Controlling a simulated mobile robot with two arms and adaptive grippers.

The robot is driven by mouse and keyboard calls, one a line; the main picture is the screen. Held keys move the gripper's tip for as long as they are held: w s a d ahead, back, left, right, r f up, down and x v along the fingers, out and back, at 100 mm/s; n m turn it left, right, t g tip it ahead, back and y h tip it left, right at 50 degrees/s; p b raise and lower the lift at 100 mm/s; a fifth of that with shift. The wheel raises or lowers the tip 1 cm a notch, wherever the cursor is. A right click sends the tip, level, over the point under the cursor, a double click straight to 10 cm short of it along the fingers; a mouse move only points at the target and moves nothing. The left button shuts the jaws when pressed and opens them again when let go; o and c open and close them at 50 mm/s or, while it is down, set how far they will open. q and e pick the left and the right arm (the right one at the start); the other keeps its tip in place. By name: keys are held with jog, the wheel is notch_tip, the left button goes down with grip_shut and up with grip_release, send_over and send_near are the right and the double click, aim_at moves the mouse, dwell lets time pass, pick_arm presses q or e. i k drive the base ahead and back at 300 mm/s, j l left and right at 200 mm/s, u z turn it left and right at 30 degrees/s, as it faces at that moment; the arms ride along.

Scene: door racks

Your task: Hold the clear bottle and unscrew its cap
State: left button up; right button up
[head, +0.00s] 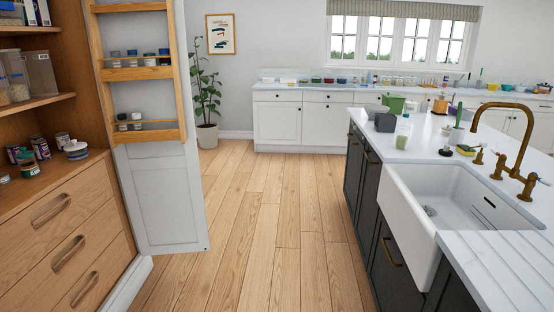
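A small clear bottle (403,134) with pale green contents stands upright on the white counter of the island, at its far end left of the sink. It may be the task's bottle; its cap is too small to make out well. Neither of my grippers is in view, and nothing is seen touching the bottle.
A grey block-like object (385,122) and a green container (395,103) stand near the bottle. The white sink (440,195) and brass tap (512,140) are nearer. An open cabinet door with racks (160,195) stands at left. The wooden floor (255,220) between is clear.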

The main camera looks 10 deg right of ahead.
aim_at(404, 126)
jog(key=i+l+z, duration=0.1)
jog(key=i+z, duration=0.2)
jog(key=i, duration=0.2)
jog(key=i+z, duration=0.25)
jog(key=i, duration=0.25)
jog(key=i+j+z, duration=0.15)
jog(key=i+z, duration=0.15)
jog(key=i, duration=0.2)
jog(key=i+j+z, duration=0.3)
jog(key=i, duration=0.2)
jog(key=l, duration=0.1)
